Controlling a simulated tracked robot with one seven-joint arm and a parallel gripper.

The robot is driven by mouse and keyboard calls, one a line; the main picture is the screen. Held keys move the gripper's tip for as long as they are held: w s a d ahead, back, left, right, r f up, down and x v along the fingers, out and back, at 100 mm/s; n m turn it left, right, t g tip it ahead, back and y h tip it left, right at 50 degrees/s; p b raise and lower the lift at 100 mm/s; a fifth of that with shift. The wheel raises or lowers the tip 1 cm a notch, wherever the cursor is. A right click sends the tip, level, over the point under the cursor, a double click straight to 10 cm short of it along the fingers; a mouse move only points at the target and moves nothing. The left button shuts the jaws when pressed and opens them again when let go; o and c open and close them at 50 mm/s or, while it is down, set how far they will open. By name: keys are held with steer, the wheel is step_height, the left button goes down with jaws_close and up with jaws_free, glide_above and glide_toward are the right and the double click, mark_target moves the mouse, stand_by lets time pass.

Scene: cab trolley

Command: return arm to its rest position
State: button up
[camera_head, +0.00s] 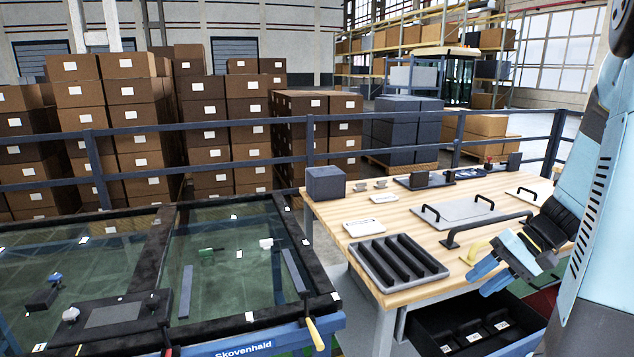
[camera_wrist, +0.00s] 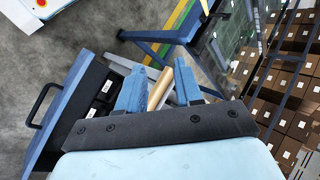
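My arm (camera_head: 590,190) comes down along the right side of the head view. My gripper (camera_head: 482,276) hangs at the front right of the wooden workbench (camera_head: 420,215), pointing down and left, close to the open drawer (camera_head: 420,335). In the wrist view, its two blue fingers (camera_wrist: 160,88) stand apart with nothing visibly held. A narrow tan strip, seemingly the bench edge, shows in the gap beyond them. I cannot tell the exact clearance between gripper and bench.
The bench carries a black slotted tray (camera_head: 398,262), a grey plate with handles (camera_head: 462,212) and a dark box (camera_head: 325,183). A glass-topped frame (camera_head: 222,262) stands left. A blue railing (camera_head: 250,162) runs behind, with stacked cartons (camera_head: 130,95) beyond.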

steer(key=s+a+r+n+t+h, duration=0.1)
steer(key=s+a+r+t+h, duration=0.1)
steer(key=s+a+r+h, duration=0.2)
steer(key=s+a+r+n+t+h, duration=0.2)
steer(key=s+a+r+h, duration=0.2)
steer(key=r, duration=0.7)
steer(key=shift+s+a+r, duration=0.2)
steer(key=shift+s+a, duration=1.15)
steer(key=shift+a, duration=0.45)
